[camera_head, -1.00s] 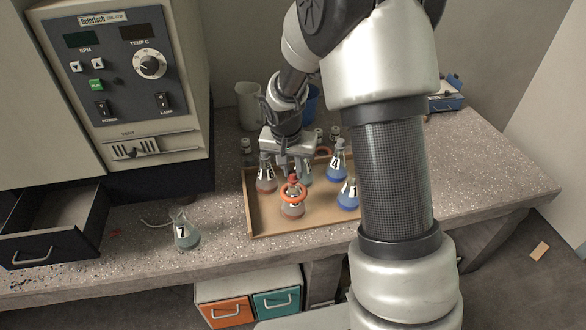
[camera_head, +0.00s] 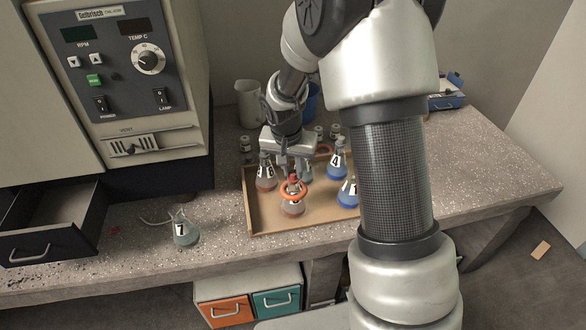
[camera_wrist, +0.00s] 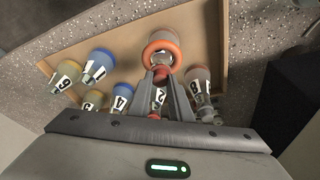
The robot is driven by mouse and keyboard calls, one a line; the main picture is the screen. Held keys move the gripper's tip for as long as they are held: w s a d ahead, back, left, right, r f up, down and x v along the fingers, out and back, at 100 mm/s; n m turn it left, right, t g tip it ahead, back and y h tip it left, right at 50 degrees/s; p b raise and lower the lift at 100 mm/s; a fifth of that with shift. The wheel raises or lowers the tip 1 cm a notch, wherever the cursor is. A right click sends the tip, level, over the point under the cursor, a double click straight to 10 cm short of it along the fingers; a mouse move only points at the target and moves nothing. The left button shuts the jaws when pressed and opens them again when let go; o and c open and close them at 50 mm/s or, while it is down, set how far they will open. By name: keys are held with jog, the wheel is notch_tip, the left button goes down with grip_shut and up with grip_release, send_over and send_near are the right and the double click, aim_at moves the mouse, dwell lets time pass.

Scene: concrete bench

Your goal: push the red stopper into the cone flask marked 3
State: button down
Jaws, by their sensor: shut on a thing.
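My gripper (camera_wrist: 157,76) is shut on the red stopper (camera_head: 293,178). The stopper is just above or at the mouth of a flask (camera_head: 292,207) with an orange ring (camera_head: 294,190) around it. I cannot tell whether they touch. That flask's label is not readable; it also shows in the wrist view (camera_wrist: 162,52). A flask whose label seems to read 3 (camera_wrist: 92,101) stands at the lower left of the wrist view, away from my fingertips; my arm hides its place in the head view.
A shallow tray (camera_head: 252,223) holds the flasks. Flasks marked 1 (camera_wrist: 97,66), 4 (camera_wrist: 121,98), 6 (camera_wrist: 66,76) and apparently 8 (camera_wrist: 201,82) stand close around. A flask marked 7 (camera_head: 186,232) is on the bench left of the tray. An open drawer (camera_head: 50,215) juts out at left.

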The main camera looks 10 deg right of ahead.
aim_at(293, 173)
jog(key=c, duration=1)
grip_release()
jog(key=shift+r+p, duration=2.8)
jog(key=shift+r, duration=1.7)
